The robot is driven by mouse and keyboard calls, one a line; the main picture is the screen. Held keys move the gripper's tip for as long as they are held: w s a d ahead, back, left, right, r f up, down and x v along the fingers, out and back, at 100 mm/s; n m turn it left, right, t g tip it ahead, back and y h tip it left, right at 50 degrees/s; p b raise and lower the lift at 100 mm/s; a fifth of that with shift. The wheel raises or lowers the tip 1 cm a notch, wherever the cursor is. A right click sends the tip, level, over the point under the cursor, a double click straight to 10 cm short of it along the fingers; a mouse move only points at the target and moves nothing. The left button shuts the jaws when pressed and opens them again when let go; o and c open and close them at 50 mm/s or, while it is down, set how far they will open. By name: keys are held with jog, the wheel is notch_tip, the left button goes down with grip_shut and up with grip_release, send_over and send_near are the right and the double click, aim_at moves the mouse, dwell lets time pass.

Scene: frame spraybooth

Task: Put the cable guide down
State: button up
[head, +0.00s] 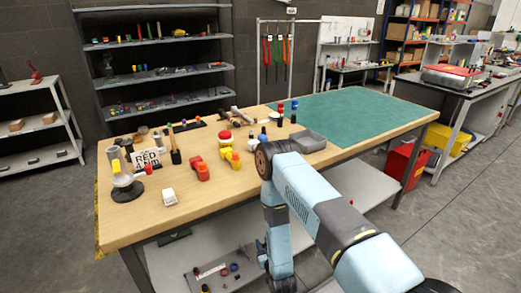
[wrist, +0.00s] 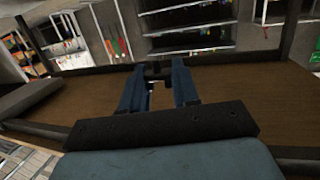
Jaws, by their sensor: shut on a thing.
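In the wrist view my gripper (wrist: 157,75) has its two blue fingers shut on a small dark thing (wrist: 155,71) at the fingertips. It may be the cable guide, but it is too dark and small to make out its shape. In the head view my arm stands in front of the wooden workbench (head: 140,225) and folds downward at the bench's front edge. The fingers and the held thing cannot be made out there. I cannot tell whether the held thing touches anything.
Red and yellow parts (head: 200,170), a lamp-like stand (head: 125,182) and a grey tray (head: 308,141) crowd the bench's left and middle. The green mat (head: 355,112) is bare. A low shelf under the bench holds a grey tray (head: 245,281) with small parts.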

jog(key=w+d+r+m+h, duration=0.1)
jog(key=w+d+r+h, duration=0.1)
jog(key=d+r, duration=0.7)
jog(key=w+d+r+m+h, duration=0.2)
jog(key=d+r+h, duration=0.1)
jog(key=d+r, duration=0.6)
jog(key=d, duration=0.4)
jog(key=shift+w+r+m+t, duration=0.15)
jog(key=shift+r+m+t, duration=0.15)
jog(key=shift+r+t, duration=0.1)
